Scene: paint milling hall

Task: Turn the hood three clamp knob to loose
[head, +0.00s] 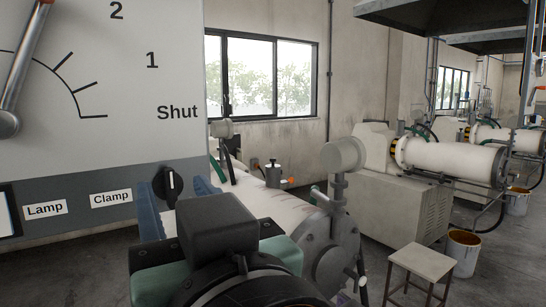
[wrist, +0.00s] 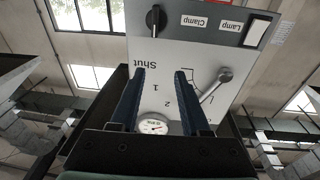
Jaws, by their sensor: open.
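The clamp knob (head: 169,186) is a black rotary knob with a pale pointer line standing about upright, right of the "Clamp" label on the panel's dark lower band. It also shows upside down at the top of the wrist view (wrist: 155,19). No position words are readable beside it. My gripper (head: 176,190) is open, with blue fingers. In the head view its fingertips appear either side of the knob's lower part; contact cannot be told. In the wrist view the empty gap between the fingers (wrist: 160,72) faces the white panel, and the knob lies beyond the fingertips.
The white panel (head: 130,75) carries a lever (head: 20,70) over a scale marked "Shut", 1 and 2. A lamp switch (wrist: 257,30) and a round gauge (wrist: 153,127) show in the wrist view. Mills (head: 440,160), a stool (head: 421,263) and a paint bucket (head: 463,252) stand right.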

